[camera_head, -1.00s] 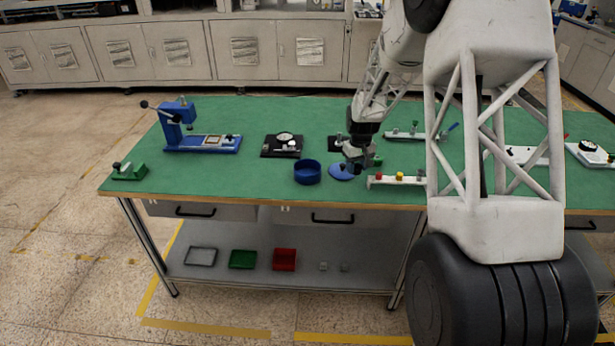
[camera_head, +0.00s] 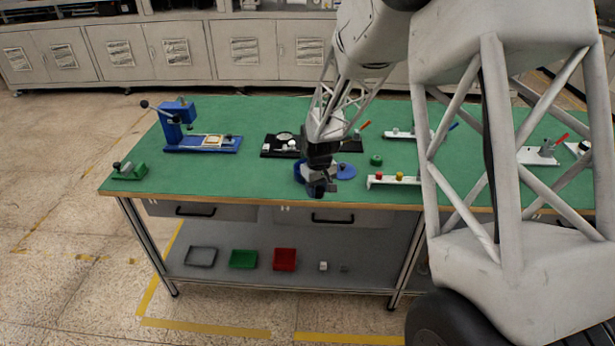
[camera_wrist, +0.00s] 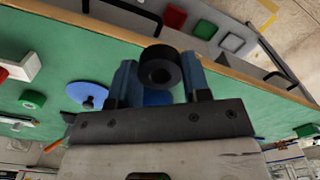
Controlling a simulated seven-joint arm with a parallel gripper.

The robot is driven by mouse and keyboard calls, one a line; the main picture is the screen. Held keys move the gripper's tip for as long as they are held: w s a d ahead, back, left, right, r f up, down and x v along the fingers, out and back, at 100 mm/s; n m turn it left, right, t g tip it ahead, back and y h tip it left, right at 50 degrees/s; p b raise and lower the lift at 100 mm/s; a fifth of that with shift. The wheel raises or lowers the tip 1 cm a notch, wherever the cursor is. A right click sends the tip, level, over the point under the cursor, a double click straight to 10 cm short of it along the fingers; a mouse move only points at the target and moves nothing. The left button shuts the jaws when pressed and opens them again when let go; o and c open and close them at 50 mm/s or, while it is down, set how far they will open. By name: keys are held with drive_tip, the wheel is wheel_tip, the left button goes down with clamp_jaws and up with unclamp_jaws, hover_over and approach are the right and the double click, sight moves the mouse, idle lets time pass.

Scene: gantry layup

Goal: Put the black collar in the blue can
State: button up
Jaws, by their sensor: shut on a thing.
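My gripper (camera_head: 317,188) is shut on the black collar (camera_wrist: 160,66), a thick black ring with a hole through it. In the wrist view the collar sits between the two blue-grey fingers near their tips. The blue can (camera_head: 298,181) stands on the green bench top near its front edge, mostly hidden behind my gripper in the head view. A part of its blue shows between the fingers, beyond the collar, in the wrist view (camera_wrist: 157,98). The collar appears held above the bench, overlapping the can in view. I cannot tell whether it is directly over the can.
A blue disc with a dark knob (camera_wrist: 88,94) lies beside the can. A green ring (camera_head: 376,160) and a white block with coloured buttons (camera_head: 393,180) are to the right. A black fixture (camera_head: 280,146) stands behind. The bench top left of the can is clear.

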sight(297, 167)
drive_tip(key=shift+w, duration=0.1)
drive_tip(key=w+a, duration=0.1)
drive_tip(key=w, duration=0.4)
drive_tip(key=w+a+f, duration=0.1)
drive_tip(key=w, duration=0.4)
drive_tip(key=w+a, duration=0.2)
drive_tip(key=w, duration=0.3)
drive_tip(key=shift+w+f, duration=0.2)
drive_tip(key=shift+f, duration=0.05)
drive_tip(key=shift+f, duration=0.1)
drive_tip(key=shift+f, duration=1.6)
drive_tip(key=shift+f, duration=0.15)
drive_tip(key=o, duration=0.6)
drive_tip(key=shift+o, duration=0.9)
